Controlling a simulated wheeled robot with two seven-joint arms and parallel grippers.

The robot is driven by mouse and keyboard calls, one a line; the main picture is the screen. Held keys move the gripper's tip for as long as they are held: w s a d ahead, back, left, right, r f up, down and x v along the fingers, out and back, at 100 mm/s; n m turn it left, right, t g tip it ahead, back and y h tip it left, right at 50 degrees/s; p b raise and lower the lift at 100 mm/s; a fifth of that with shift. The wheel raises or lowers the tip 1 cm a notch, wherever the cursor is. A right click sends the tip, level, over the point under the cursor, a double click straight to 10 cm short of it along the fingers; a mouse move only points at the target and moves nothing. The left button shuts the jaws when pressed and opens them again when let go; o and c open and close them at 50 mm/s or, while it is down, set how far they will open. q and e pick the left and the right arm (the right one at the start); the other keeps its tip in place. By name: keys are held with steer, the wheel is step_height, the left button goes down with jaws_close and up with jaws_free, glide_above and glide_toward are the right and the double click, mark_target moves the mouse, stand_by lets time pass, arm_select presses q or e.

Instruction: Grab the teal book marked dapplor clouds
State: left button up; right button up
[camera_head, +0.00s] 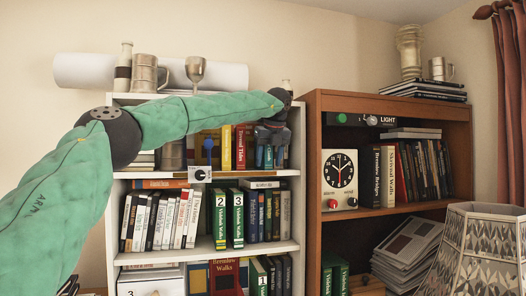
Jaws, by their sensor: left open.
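My left arm reaches in from the left across the top of the white bookcase (291,203). My left gripper (269,146) points down at the right end of the upper shelf. It is open, in front of the upper parts of the books there. Narrow teal and blue spines (268,158) show just below it; I cannot read their marks, so I cannot tell which is the dapplor clouds book. The gripper hides their upper parts, and I cannot tell whether it touches them. My right gripper is not in view.
Red (239,148) and yellow (226,150) books stand left of my gripper. Books also fill the shelf below. A brown bookcase (313,160) with an alarm clock (340,179) stands to the right. A patterned lampshade (478,250) is at the lower right.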

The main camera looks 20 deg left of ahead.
arm_select(q)
steer(key=shift+f, duration=0.1)
stand_by(0.3)
jaws_close()
steer(key=shift+r, duration=0.2)
